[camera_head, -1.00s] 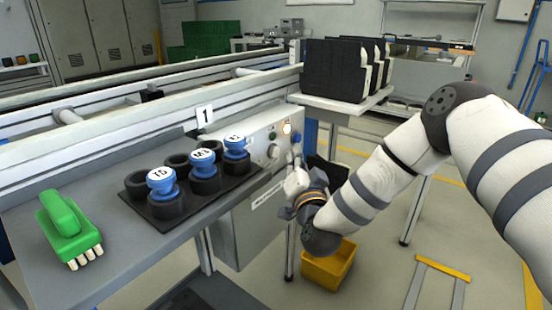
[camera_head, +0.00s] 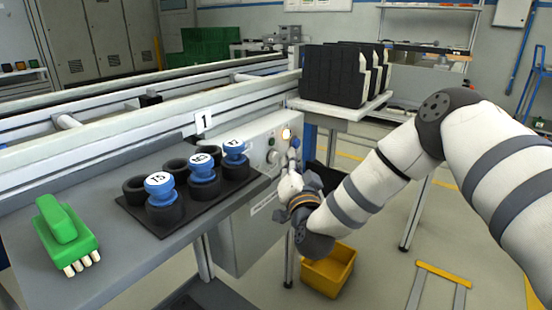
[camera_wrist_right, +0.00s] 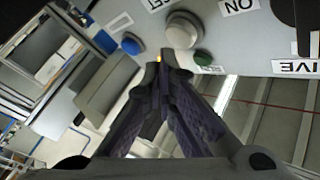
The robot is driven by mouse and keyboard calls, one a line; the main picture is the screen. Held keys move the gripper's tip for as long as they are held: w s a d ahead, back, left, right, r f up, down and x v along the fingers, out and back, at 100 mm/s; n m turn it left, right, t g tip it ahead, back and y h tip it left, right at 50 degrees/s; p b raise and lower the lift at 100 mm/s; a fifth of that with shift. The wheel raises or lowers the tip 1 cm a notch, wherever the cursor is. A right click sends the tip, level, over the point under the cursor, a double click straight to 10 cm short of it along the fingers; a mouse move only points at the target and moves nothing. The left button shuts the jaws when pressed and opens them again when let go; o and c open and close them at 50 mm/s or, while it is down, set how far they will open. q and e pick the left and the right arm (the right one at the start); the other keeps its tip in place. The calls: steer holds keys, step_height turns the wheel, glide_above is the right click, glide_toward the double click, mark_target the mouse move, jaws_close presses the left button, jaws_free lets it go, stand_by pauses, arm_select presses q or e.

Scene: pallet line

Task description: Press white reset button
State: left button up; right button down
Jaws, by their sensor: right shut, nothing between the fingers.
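The grey control box (camera_head: 236,229) hangs at the conveyor's front, its button panel facing up toward me. In the head view a lit button (camera_head: 286,134) glows and a pale round button (camera_head: 272,157) sits lower left. My right gripper (camera_head: 293,158) is at the panel's right edge, fingers together and empty, partly covering it. In the right wrist view the shut fingertips (camera_wrist_right: 166,62) lie just below a large whitish button (camera_wrist_right: 184,30); I cannot tell whether they touch it. A green button (camera_wrist_right: 202,57) is beside it. The left gripper is out of view.
A blue button (camera_wrist_right: 131,43) and upside-down labels also show on the panel. Left of the box, a black tray (camera_head: 198,212) holds blue-topped pieces, and a green block (camera_head: 64,238) lies on the bench. A yellow bin (camera_head: 328,270) stands below the arm.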

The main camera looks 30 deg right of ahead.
steer(key=shift+w, duration=0.15)
stand_by(0.5)
steer(key=shift+w+a, duration=0.15)
steer(key=shift+w, duration=0.1)
steer(key=shift+w+a, duration=0.2)
steer(key=shift+w, duration=0.25)
stand_by(0.6)
stand_by(0.5)
steer(key=shift+s+d+p, duration=0.35)
steer(key=shift+s+p, duration=0.1)
steer(key=shift+s, duration=0.4)
